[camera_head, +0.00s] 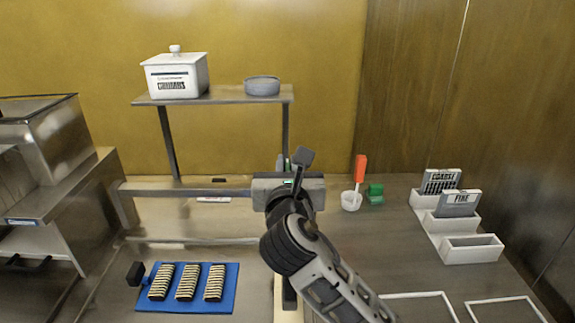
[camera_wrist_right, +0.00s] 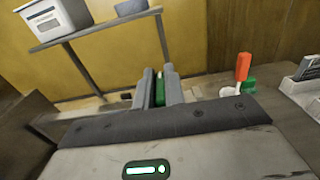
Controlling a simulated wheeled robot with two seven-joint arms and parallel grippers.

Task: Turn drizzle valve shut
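My right gripper (camera_head: 290,168) is at the horizontal metal bar, near the bar's right end. In the right wrist view its two grey fingers (camera_wrist_right: 159,88) stand close together on either side of a narrow green part (camera_wrist_right: 159,93). The green part fills the gap between them and looks like the drizzle valve's handle. In the head view only a sliver of green shows, and my gripper and wrist hide most of the valve. My left gripper is in neither view.
A blue tray (camera_head: 229,305) with rows of striped pieces lies below the bar (camera_head: 170,190). A raised shelf (camera_head: 232,95) holds a white lidded box (camera_head: 176,76) and a grey bowl (camera_head: 262,87). A white cup (camera_head: 351,201) with an orange-handled tool and white bins (camera_head: 472,249) stand right.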

